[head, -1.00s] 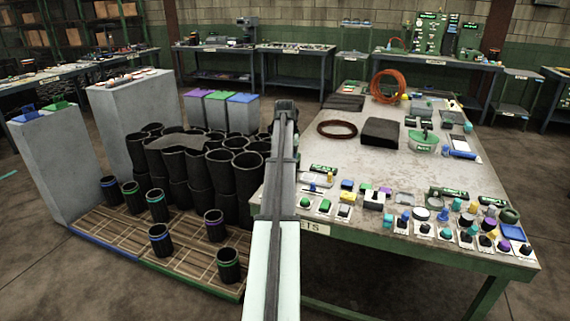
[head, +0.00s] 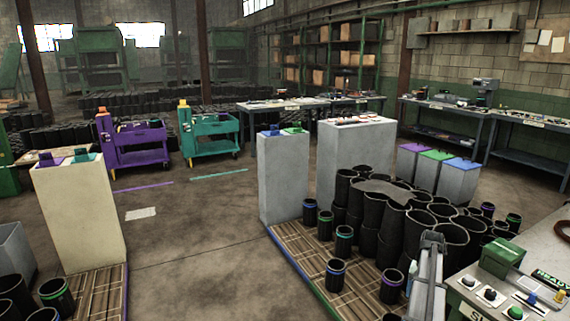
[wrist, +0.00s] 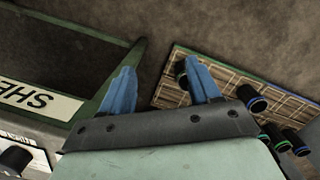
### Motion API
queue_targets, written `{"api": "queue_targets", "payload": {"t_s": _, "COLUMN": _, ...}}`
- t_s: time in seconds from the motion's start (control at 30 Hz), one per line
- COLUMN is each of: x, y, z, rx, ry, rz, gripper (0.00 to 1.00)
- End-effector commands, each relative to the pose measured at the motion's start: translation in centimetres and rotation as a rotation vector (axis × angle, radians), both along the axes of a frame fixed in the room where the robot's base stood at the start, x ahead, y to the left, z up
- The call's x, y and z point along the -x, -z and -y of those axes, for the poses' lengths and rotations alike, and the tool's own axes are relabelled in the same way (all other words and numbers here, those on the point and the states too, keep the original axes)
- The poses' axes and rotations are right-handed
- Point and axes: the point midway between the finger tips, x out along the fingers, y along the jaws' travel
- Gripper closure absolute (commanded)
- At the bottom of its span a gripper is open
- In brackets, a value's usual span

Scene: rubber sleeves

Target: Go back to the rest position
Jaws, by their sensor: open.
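My gripper (wrist: 162,78) shows in the wrist view with its two blue fingers spread apart and nothing between them. The floor lies behind the gap. The workbench's green frame with a white label (wrist: 40,100) is left of the fingers, and a slatted pallet (wrist: 215,78) with banded black sleeves (wrist: 253,98) is to the right. In the head view my arm (head: 430,270) reaches up at the lower right, between the black sleeves and the workbench (head: 540,245). The fingers cannot be made out there.
Tall black sleeves (head: 372,212) crowd together left of the workbench, beside grey pedestals (head: 283,180) (head: 340,160). A cream pedestal (head: 80,215) stands at the left. Purple (head: 140,145) and teal (head: 212,135) carts stand behind. The floor (head: 190,240) between the pedestals is open.

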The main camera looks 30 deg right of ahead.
Motion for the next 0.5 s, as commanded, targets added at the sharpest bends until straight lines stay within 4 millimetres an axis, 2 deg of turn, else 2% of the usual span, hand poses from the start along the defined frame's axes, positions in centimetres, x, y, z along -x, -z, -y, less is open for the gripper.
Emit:
{"api": "queue_targets", "payload": {"t_s": 0.03, "x": -0.9, "y": 2.2, "z": -2.8, "rx": -0.015, "ry": -0.035, "rz": -0.01, "gripper": 0.38}}
{"api": "queue_targets", "payload": {"t_s": 0.23, "x": -3.8, "y": 9.1, "z": -11.5, "rx": -0.058, "ry": -0.158, "rz": -0.044, "gripper": 0.38}}
{"api": "queue_targets", "payload": {"t_s": 0.5, "x": -4.7, "y": 17.3, "z": -23.6, "rx": -0.109, "ry": -0.323, "rz": -0.096, "gripper": 0.38}}
